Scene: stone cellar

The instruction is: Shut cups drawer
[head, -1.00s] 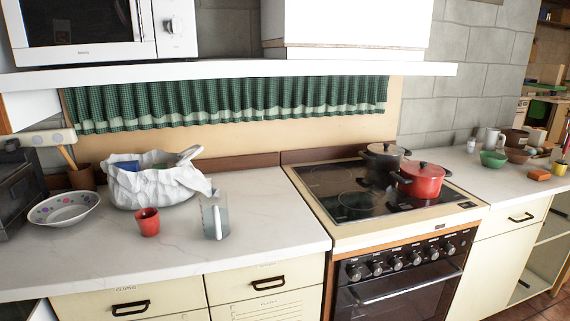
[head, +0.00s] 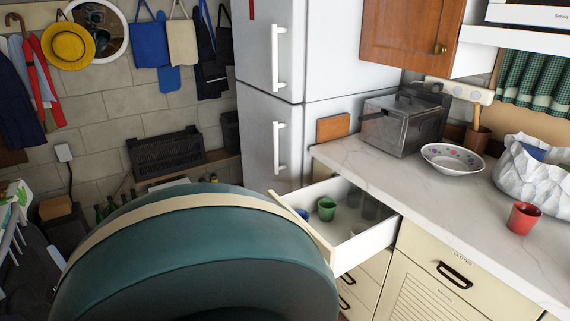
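The cups drawer (head: 368,244) is pulled open below the counter, left of the cream cabinet fronts. A green cup (head: 327,208) stands inside, with a blue cup (head: 302,214) near the drawer front and clear glasses (head: 372,206) toward the back. The cream drawer front (head: 318,246) shows mainly along its top edge. A large teal rounded form close to the camera hides its lower part; I cannot tell what that form is. Neither of my grippers is in view.
A tall white fridge (head: 335,130) stands left of the counter. A closed drawer (head: 445,262) with a black handle is right of the open one.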

